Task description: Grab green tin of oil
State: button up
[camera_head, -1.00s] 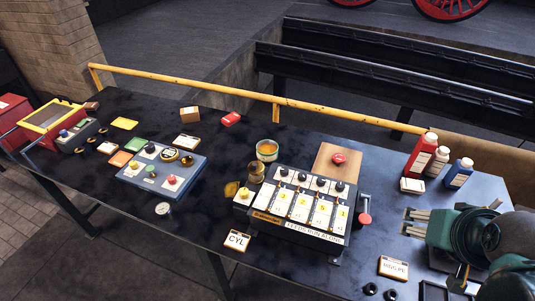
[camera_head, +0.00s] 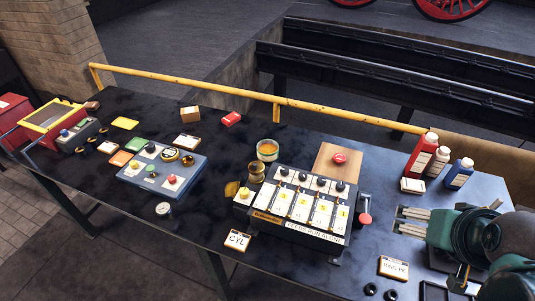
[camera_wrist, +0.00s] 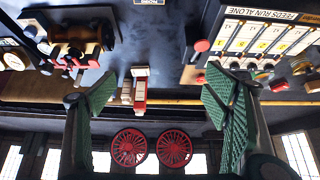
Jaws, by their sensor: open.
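A small round tin (camera_head: 267,150) with a greenish side and an orange-yellow top stands on the dark bench, behind the numbered feed panel. It is the likeliest green tin of oil, but no label is readable. I cannot make it out in the wrist view. My gripper (camera_head: 401,221) is at the right end of the bench, well right of the tin, with the panel between them. Its fingers point left.
The feed panel (camera_head: 302,207) has knobs and a red-topped lever (camera_head: 364,218) on its right. A brass pot (camera_head: 256,172) stands close to the tin. Red (camera_head: 422,155) and blue (camera_head: 459,173) bottles stand behind my gripper. A yellow rail (camera_head: 200,89) runs along the back.

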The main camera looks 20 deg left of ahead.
jog(key=shift+w+r, duration=0.1)
jog(key=w+a+r+m+g+y, duration=0.15)
jog(key=w+a+m, duration=0.25)
jog(key=w+a, duration=0.55)
jog(key=w+a+r+m+g+h, duration=0.1)
jog(key=w+a+r+m+g, duration=0.15)
jog(key=w+a, duration=0.65)
jog(key=m+g, duration=0.3)
jog(key=m, duration=0.9)
send_over(268, 150)
jog(key=f, duration=2.6)
jog(key=shift+d, duration=0.2)
jog(key=shift+a+f, duration=0.2)
jog(key=shift+a, duration=0.05)
jog(key=shift+s, duration=0.1)
